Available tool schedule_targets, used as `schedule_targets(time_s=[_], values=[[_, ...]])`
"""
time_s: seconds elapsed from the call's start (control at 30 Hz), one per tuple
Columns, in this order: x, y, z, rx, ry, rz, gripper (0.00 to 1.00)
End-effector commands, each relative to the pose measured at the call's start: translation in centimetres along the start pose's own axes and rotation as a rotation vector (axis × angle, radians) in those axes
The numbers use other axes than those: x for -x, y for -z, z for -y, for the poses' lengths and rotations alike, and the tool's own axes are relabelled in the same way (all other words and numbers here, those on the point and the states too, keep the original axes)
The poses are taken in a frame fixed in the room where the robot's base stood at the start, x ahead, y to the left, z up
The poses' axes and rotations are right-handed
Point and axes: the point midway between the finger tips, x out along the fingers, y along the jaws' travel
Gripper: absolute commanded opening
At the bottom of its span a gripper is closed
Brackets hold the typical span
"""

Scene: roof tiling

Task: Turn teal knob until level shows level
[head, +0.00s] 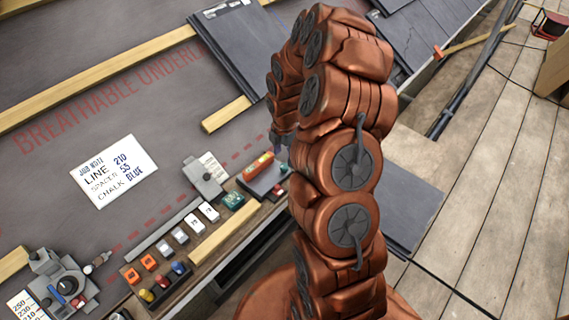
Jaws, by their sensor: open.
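A small orange-red level (258,165) with a pale greenish spot lies on a dark plate at the right end of the tool ledge. Its bubble is too small to read. A teal piece (233,200) with light marks sits on the ledge just below and left of the level. I cannot tell whether it is the teal knob. My gripper (279,141) shows only as a small grey part under the end of my copper arm, just above and right of the level. It is open, and no held object shows. My arm hides most of it.
The wooden ledge (225,226) holds several white, orange and coloured pieces. A grey plate with a knob (207,176) lies left of the level. A dial device (66,285) stands at lower left. A job note (114,171) lies on the underlay. Planks at right are mostly clear.

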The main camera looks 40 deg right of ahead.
Motion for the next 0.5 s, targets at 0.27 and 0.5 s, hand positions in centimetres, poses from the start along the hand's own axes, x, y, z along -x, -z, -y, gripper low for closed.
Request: schedule_targets(time_s=[0.27, 0.5], values=[[-3.6, 0.0, 0.1, -0.002, 0.003, -0.001, 0.57], [-5.2, 0.0, 0.0, -0.001, -0.001, 0.000, 0.57]])
